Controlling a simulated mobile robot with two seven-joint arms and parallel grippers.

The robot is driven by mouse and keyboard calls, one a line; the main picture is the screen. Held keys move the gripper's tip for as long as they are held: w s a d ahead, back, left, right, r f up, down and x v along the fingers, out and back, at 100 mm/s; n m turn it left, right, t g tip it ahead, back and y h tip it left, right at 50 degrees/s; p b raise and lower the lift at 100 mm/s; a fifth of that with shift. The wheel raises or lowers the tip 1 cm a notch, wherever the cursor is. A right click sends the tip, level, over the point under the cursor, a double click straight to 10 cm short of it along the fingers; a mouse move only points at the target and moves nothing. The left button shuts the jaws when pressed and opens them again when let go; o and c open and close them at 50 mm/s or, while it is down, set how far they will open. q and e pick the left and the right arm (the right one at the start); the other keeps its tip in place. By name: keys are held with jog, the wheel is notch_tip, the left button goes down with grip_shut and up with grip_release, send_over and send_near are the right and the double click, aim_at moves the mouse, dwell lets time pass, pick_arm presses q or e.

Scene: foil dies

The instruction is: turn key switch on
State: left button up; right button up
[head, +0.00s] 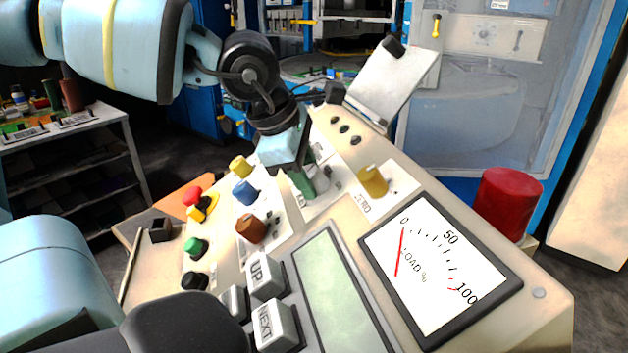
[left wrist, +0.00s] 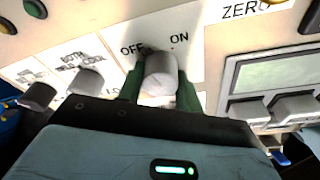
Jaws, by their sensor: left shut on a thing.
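The key switch (left wrist: 160,75) shows in the left wrist view as a grey knob below a white plate printed OFF on the left and ON on the right. A small red mark sits by ON. I cannot tell exactly which label the knob points to. My left gripper (left wrist: 158,85) is shut on it, one green finger on each side. In the head view my left gripper (head: 305,185) reaches down onto the sloped console from above. There its wrist and fingers mostly hide the key switch. My right gripper does not show.
The beige console (head: 545,310) carries a yellow knob (head: 372,181), a blue knob (head: 245,192), a brown knob (head: 250,228) and several buttons close by. A load gauge (head: 440,265) has its needle near 0. A red cylinder (head: 507,203) stands at the right.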

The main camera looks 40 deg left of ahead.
pick_arm(q)
jog(key=m+b, duration=0.1)
jog(key=m, duration=0.1)
jog(key=shift+f+m+t, duration=0.15)
jog(key=shift+m+t, duration=0.15)
jog(key=m+t+b, duration=0.1)
jog(key=m+b, duration=0.1)
jog(key=m, duration=0.2)
jog(key=shift+m+b, duration=0.5)
jog(key=shift+m, duration=0.5)
jog(key=shift+m+t+b, duration=0.35)
jog(key=shift+m+t, duration=0.05)
jog(key=shift+m, duration=1.1)
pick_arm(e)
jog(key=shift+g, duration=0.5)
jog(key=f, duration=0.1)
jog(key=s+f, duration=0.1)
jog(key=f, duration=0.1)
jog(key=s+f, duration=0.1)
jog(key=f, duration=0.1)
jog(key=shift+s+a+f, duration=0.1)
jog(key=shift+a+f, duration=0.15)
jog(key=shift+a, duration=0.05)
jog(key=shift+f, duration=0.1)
pick_arm(q)
jog(key=o, duration=1)
jog(key=shift+r, duration=0.25)
